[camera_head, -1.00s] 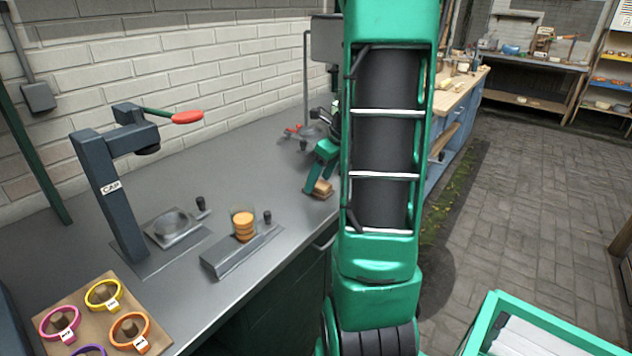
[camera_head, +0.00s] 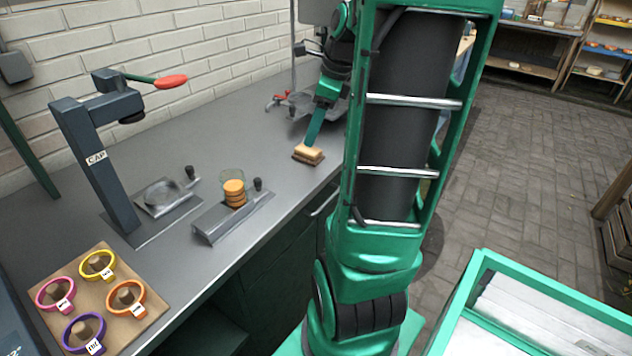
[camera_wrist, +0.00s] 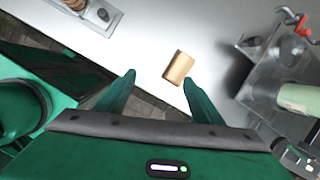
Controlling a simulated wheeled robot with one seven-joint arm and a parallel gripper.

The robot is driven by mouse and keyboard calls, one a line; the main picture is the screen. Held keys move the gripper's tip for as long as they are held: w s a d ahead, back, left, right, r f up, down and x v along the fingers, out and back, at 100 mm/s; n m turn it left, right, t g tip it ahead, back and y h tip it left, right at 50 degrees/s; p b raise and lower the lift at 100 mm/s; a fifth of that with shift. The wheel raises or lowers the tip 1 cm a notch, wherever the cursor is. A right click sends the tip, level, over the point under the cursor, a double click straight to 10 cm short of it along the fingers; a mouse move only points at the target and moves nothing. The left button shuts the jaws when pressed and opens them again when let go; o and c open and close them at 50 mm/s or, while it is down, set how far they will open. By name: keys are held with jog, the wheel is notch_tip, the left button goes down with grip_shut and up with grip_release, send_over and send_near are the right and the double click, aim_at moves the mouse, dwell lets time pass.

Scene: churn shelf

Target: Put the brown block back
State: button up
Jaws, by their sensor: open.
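The brown block (camera_head: 308,154) lies on the grey counter near its front edge, and it also shows in the wrist view (camera_wrist: 178,68). My gripper (camera_wrist: 158,80) is open and empty. In the wrist view the block lies beyond the fingertips, nearer the right finger, with a gap between. In the head view the gripper (camera_head: 313,142) is seen from the side, just above and behind the block.
A dark press (camera_head: 97,165) with a red handle stands left on the counter. A metal fixture holds orange discs (camera_head: 234,192). A board with coloured rings (camera_head: 95,300) lies at front left. A green-rimmed crate (camera_head: 470,270) stands at the lower right. Counter around the block is clear.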

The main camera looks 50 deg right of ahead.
jog(key=s+a+f+n+g, duration=0.2)
jog(key=s+a+n, duration=0.5)
jog(key=n, duration=0.5)
jog(key=s+a+f+n+g, duration=0.2)
jog(key=s+a+f+n, duration=0.1)
jog(key=s+a+n, duration=0.4)
jog(key=a+n, duration=0.2)
jog(key=n, duration=0.2)
jog(key=shift+s+a+f+n, duration=0.15)
jog(key=shift+s+f+n, duration=0.15)
jog(key=shift+n, duration=0.1)
